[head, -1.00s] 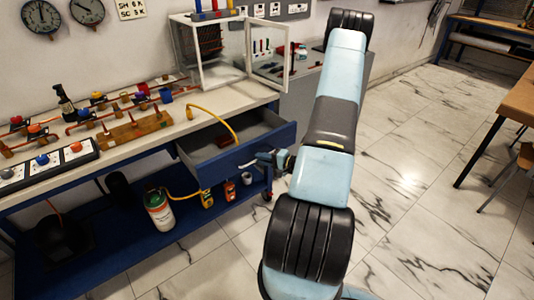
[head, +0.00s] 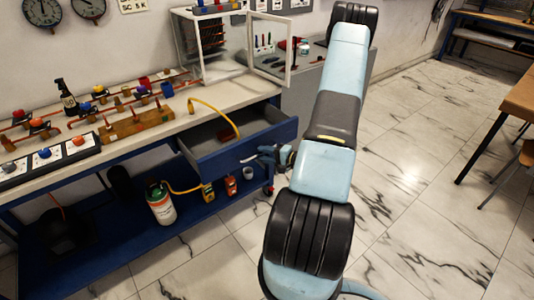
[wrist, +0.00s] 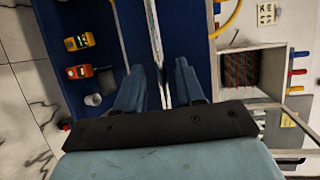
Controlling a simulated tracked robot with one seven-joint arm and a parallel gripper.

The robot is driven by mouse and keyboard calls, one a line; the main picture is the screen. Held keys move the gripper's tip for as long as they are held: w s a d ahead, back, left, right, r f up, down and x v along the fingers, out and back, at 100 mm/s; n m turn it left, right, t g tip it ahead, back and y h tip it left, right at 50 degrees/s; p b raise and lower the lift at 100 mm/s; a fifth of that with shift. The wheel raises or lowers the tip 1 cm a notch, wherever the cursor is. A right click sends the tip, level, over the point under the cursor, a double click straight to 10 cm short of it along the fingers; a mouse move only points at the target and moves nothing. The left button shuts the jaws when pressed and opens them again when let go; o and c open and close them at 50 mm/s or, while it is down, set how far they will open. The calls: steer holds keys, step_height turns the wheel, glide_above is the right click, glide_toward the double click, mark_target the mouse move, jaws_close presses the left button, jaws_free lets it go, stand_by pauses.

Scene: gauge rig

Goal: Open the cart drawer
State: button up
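The blue cart drawer (head: 245,145) stands pulled out from under the bench top, its inside showing. Its front carries a pale bar handle (head: 250,159). My gripper (head: 266,155) is at the handle, partly hidden by my own arm in the head view. In the wrist view my gripper's two blue fingers (wrist: 160,88) are apart, with a thin pale bar (wrist: 155,35), seemingly the handle, running into the gap between them. The fingers do not look closed on it. Contact with the bar cannot be made out.
The bench top (head: 165,125) holds valves, pipes and a glass-doored cabinet (head: 205,45). A yellow hose (head: 215,108) hangs into the drawer. The lower shelf (head: 190,225) bears a canister (head: 161,203) and handheld meters (head: 208,192).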

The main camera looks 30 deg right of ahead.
steer(key=v, duration=1.3)
steer(key=shift+w, duration=0.1)
steer(key=w+a+r+n+g+y, duration=0.1)
steer(key=a+r+n+g+y, duration=0.2)
steer(key=a+r+n+g, duration=1.2)
steer(key=s+a+r+t+h, duration=0.3)
steer(key=s+a+r+h, duration=0.2)
steer(key=r, duration=0.7)
steer(key=s+a+r+m+t+h, duration=0.1)
steer(key=s+a+r+t+h, duration=0.2)
steer(key=r, duration=1)
steer(key=s+a+h, duration=0.2)
steer(key=s+a, duration=0.1)
steer(key=shift+s+m, duration=0.2)
steer(key=shift+m, duration=0.1)
